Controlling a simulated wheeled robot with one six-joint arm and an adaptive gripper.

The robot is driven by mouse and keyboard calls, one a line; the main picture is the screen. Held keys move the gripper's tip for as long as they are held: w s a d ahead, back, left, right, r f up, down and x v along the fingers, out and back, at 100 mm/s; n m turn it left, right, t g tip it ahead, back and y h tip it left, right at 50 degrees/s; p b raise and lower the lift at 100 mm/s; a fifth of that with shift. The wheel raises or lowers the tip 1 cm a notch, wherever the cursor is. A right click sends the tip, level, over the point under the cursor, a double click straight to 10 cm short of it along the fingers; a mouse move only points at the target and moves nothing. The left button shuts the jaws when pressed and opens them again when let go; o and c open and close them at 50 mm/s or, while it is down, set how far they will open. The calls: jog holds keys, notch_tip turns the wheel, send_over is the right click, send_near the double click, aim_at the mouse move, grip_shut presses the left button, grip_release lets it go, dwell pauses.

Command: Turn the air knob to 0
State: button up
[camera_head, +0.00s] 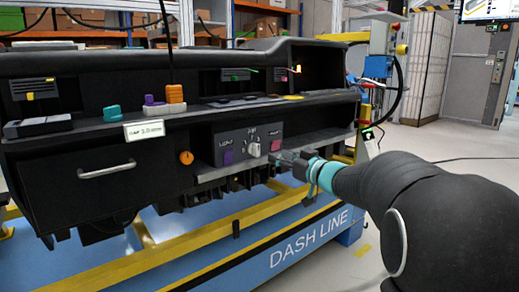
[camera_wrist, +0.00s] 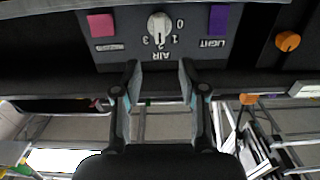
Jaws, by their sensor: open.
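The white air knob (camera_head: 254,149) sits in the middle of the grey control panel (camera_head: 233,142) on the dashboard, under the AIR label. In the wrist view, which is upside down, the knob (camera_wrist: 159,27) is near the top, with the numbers 0 to 3 around it. Its grip bar stands roughly upright in that picture, its lower end near the 2; the exact setting is hard to tell. My gripper (camera_head: 283,158) is just right of the knob in the head view. In the wrist view my gripper (camera_wrist: 159,72) is open and empty, its fingertips apart from the knob.
A purple LIGHT button (camera_head: 228,158) and a pink button (camera_head: 276,145) flank the knob. An orange knob (camera_head: 186,157) and a drawer handle (camera_head: 106,168) are further left. The dashboard ledge (camera_head: 225,172) runs below the panel. Coloured blocks lie on the shelf above.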

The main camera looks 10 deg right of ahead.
aim_at(258, 147)
jog(key=x, duration=1)
jog(key=shift+w+a, duration=0.1)
jog(key=shift+w, duration=0.1)
jog(key=shift+s, duration=0.1)
grip_shut()
